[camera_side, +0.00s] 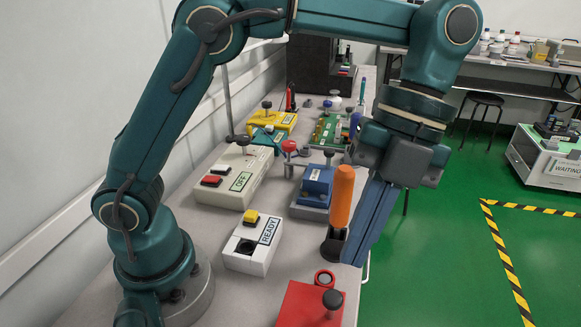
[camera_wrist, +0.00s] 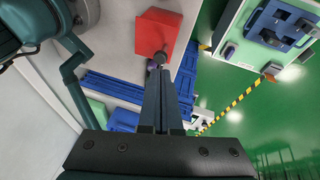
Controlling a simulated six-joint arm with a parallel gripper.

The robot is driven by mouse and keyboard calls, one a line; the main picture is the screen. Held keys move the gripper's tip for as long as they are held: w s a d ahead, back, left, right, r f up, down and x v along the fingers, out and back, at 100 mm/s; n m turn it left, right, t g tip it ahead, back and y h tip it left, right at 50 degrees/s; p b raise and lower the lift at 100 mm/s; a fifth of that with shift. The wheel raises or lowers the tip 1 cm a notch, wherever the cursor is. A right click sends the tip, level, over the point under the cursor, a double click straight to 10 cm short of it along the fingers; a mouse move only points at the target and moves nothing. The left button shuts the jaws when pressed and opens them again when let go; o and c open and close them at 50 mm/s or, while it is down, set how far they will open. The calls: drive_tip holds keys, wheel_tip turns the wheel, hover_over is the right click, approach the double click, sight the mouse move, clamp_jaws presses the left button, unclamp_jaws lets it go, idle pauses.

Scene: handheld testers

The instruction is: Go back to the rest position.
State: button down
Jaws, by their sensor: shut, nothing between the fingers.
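My gripper (camera_side: 354,258) hangs from my bent arm over the right edge of the grey bench (camera_side: 236,300) in the side view. Its long blue fingers point down and slightly left, pressed together with nothing between them. An orange-handled tool (camera_side: 341,197) stands upright in a dark holder just left of the fingers; I cannot tell how far apart they are. In the wrist view my closed fingers (camera_wrist: 160,70) point toward a red box (camera_wrist: 155,36) with a dark knob. The same red box (camera_side: 305,304) is at the bench's front in the side view.
A white READY box (camera_side: 245,262), a white OFF box (camera_side: 222,194) and a blue block (camera_side: 316,187) stand on the bench. Yellow and green testers are farther back. A WAITING cart (camera_side: 550,165) stands at the right.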

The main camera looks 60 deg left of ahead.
drive_tip(key=s+a+r+n+t, duration=0.2)
drive_tip(key=a+r+n+t, duration=0.2)
drive_tip(key=a+r+n, duration=0.25)
drive_tip(key=s+a+f+n+t, duration=0.1)
drive_tip(key=a+f+n+t, duration=0.2)
drive_tip(key=n, duration=0.6)
drive_tip(key=s+a+f+n+t+y, duration=0.1)
drive_tip(key=a+f+n, duration=0.3)
drive_tip(key=n, duration=0.6)
drive_tip(key=shift+s+a+f+t, duration=0.35)
drive_tip(key=shift+a+t, duration=0.1)
drive_tip(key=shift+t, duration=0.45)
